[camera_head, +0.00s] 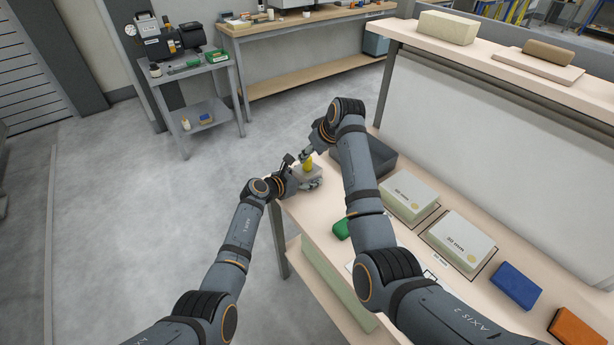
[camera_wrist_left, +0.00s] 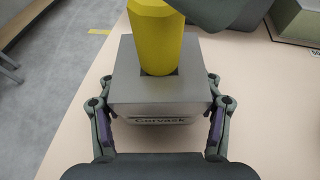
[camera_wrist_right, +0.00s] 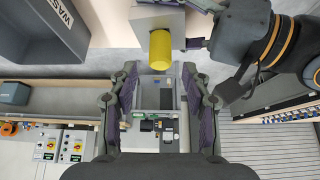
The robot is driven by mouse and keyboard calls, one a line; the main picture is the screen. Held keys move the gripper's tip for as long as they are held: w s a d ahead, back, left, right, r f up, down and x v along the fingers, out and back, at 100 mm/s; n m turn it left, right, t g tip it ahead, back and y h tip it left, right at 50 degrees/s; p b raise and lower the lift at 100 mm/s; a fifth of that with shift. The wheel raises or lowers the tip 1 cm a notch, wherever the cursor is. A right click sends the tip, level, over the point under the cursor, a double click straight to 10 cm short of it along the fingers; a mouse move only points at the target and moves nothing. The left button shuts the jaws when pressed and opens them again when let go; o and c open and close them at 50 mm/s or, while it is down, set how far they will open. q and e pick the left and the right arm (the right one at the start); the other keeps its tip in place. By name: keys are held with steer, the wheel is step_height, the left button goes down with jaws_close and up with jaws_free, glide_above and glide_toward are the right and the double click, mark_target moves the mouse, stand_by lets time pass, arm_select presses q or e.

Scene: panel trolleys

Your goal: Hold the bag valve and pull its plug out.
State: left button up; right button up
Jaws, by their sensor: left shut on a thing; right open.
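The bag valve is a grey block (camera_wrist_left: 125,77) with a label on its front. Its yellow plug (camera_wrist_left: 153,38) stands up from the top in the left wrist view. My left gripper (camera_wrist_left: 163,98) is shut on the block, with a finger on each side. In the head view the plug (camera_head: 308,163) shows small at the table's far left corner. My right gripper (camera_wrist_right: 160,75) is open, its fingertips just short of the plug (camera_wrist_right: 160,48) and spread to either side of it. In the left wrist view, a dark part covers the plug's upper right.
A dark grey bin (camera_wrist_right: 42,30) with a partly visible label stands close by on the table. White boxes (camera_head: 410,193), a green item (camera_head: 342,229), a blue block (camera_head: 515,285) and an orange block (camera_head: 577,328) lie along the table. Open floor lies to the left.

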steer(key=shift+x, duration=2.55)
steer(key=shift+c, duration=0.5)
jaws_close()
steer(key=shift+r, duration=0.1)
steer(key=shift+r, duration=1.45)
steer(key=shift+r, duration=2.5)
